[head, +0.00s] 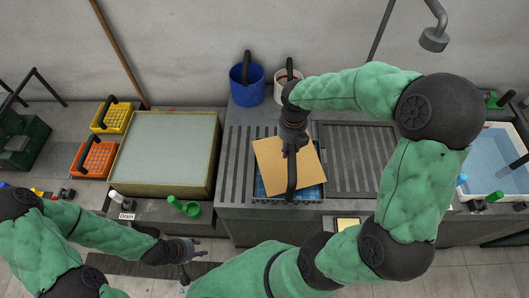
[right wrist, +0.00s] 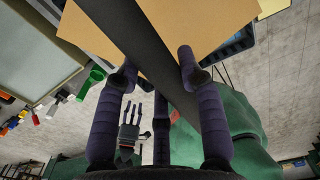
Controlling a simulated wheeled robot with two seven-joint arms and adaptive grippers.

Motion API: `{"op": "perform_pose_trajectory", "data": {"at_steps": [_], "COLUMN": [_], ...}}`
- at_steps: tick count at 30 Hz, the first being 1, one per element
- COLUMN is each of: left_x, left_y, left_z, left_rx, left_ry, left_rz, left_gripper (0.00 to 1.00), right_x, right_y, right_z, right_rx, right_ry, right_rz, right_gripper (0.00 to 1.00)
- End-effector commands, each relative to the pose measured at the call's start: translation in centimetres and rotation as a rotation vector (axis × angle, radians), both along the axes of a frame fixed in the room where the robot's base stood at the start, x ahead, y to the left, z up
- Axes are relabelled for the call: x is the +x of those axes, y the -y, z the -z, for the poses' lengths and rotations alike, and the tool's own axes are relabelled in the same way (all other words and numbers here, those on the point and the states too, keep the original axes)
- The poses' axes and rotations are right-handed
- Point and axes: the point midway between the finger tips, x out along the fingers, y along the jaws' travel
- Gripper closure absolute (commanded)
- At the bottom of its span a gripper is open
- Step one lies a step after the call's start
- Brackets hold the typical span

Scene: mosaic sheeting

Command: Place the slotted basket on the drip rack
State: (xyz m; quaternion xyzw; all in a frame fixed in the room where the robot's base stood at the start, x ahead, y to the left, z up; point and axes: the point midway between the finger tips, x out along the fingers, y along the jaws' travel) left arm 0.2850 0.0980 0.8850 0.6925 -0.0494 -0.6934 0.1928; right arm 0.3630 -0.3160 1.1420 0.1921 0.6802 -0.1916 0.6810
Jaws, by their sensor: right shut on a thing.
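The blue slotted basket (head: 317,192) is at the front middle of the grey counter, over its slatted surface. A tan sheet (head: 268,160) covers most of it, and its black handle (head: 291,180) arches over the sheet. My right gripper (head: 292,143) is shut on this handle, which crosses between the fingers in the right wrist view (right wrist: 150,55). The slatted drip rack (head: 240,150) shows left of and behind the basket. I cannot tell whether the basket rests on it or hangs just above. My left gripper (head: 187,262) is open and empty, low in front of the counter.
A blue bucket (head: 247,88) and a white bucket (head: 281,84) stand behind. A grooved grey panel (head: 355,150) lies to the right, and a water tub (head: 490,165) is further right. A shallow framed tray (head: 165,155), yellow (head: 112,118) and orange (head: 94,158) baskets are left.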

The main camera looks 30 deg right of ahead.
Motion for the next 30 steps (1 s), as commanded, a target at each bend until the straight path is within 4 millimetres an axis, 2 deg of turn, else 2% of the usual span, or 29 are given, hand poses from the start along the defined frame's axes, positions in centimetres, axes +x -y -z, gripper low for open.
{"op": "perform_pose_trajectory", "data": {"at_steps": [6,12,24,30], "left_x": [0.0,0.0,0.1,0.1], "left_y": [0.0,0.0,0.0,0.0], "left_z": [0.0,0.3,0.5,0.8], "left_rx": [0.000,0.000,0.000,0.000], "left_ry": [0.001,0.001,0.001,0.001], "left_rz": [0.000,0.000,0.000,0.000], "left_gripper": [0.60,0.60,0.60,0.60], "right_x": [3.7,5.7,7.4,7.6], "right_y": [-2.3,-3.5,-4.5,-4.6], "right_z": [1.9,5.1,7.2,9.8], "right_rx": [-0.001,0.000,0.000,-0.001], "right_ry": [0.001,0.000,0.002,-0.001], "right_rz": [-0.004,-0.001,0.001,0.001], "right_gripper": [1.00,1.00,1.00,1.00]}}
